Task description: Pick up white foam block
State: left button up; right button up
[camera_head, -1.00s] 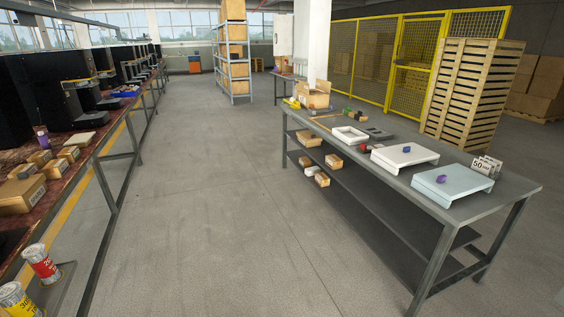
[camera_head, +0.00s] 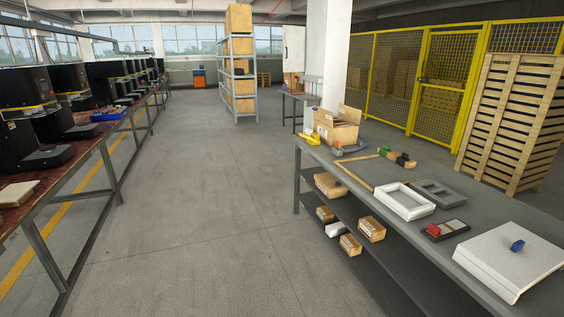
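No clear white foam block can be made out. A small white block-like item (camera_head: 338,229) lies on the lower shelf of the right table, between cardboard boxes; its material is too small to tell. A flat off-white slab (camera_head: 17,193) lies on the left bench near the left edge of the view. A white open frame-like tray (camera_head: 404,201) sits on the right table top. Neither of my grippers is in view.
The right grey table (camera_head: 360,160) also bears a white sloped panel (camera_head: 508,258), a dark tray with a red item (camera_head: 445,230), and an open carton (camera_head: 337,125). Black machines line the left bench (camera_head: 75,165). The floor aisle (camera_head: 190,220) between is clear.

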aim_at(336, 229)
jog(key=i+z, duration=0.15)
jog(key=i, duration=0.55)
jog(key=i+j+z, duration=0.15)
jog(key=i, duration=0.6)
jog(key=j, duration=0.1)
